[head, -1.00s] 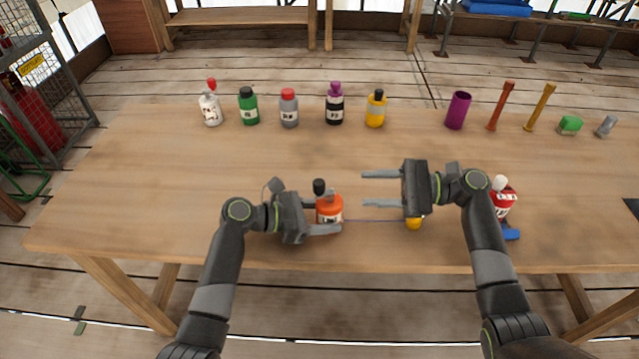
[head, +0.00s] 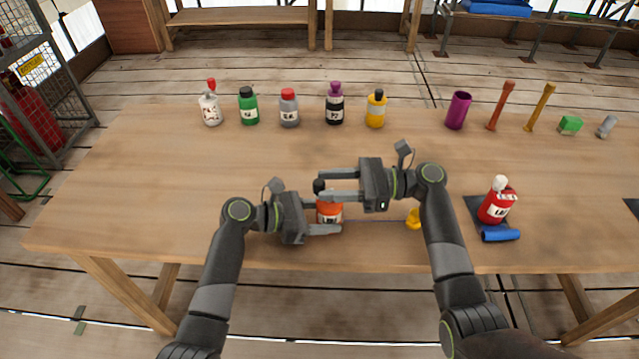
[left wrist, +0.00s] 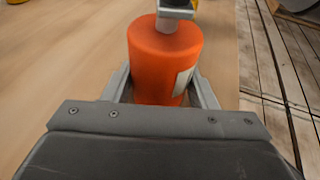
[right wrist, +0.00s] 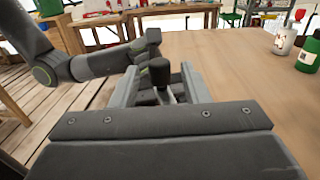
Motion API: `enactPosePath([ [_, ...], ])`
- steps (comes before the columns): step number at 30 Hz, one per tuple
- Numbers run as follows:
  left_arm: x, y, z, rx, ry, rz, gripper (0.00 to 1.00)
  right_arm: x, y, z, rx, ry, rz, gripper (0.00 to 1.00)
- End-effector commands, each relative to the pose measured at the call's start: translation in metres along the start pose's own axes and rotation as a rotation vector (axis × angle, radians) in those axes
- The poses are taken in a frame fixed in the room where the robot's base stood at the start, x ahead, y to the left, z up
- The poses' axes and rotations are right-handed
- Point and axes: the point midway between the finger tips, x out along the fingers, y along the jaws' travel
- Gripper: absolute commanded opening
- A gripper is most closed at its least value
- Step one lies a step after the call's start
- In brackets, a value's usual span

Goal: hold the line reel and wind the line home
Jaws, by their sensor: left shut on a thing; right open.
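The orange line reel (head: 329,213) stands upright near the table's front edge, with a pale label and a black knob (head: 319,186) on top. My left gripper (head: 332,210) is shut on the reel's body; the left wrist view shows the orange body (left wrist: 160,70) between its fingers. My right gripper (head: 324,186) is open over the reel, one finger on each side of the black knob. The knob also shows between the fingers in the right wrist view (right wrist: 160,76). A thin blue-violet line (head: 375,221) runs from the reel right to a small yellow piece (head: 413,219).
A red bottle (head: 496,205) and a blue cylinder (head: 500,234) are at the right, by a dark mat. Several bottles (head: 289,110) stand along the back, with a purple cup (head: 458,110) and sticks at the back right. The middle of the table is clear.

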Motion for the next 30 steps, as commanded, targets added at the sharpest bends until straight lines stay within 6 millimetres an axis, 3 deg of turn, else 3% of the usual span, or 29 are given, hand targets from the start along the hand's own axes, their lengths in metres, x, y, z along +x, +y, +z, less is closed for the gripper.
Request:
enactPosePath([
  [6,0.000,0.000,0.000,0.000,0.000,0.000,0.39,0.024,0.000,0.000,-0.001,-0.001,0.001,0.42],
  [17,0.000,0.000,0.000,0.000,0.000,0.000,0.39,0.028,0.000,0.000,-0.001,0.001,0.000,0.40],
  [26,0.000,0.000,0.000,0.000,0.000,0.000,0.39,0.027,0.000,0.000,-0.002,0.001,0.000,0.01],
  [30,0.000,0.000,0.000,0.000,0.000,0.000,0.39,0.027,0.000,0.000,-0.002,0.001,-0.005,0.00],
])
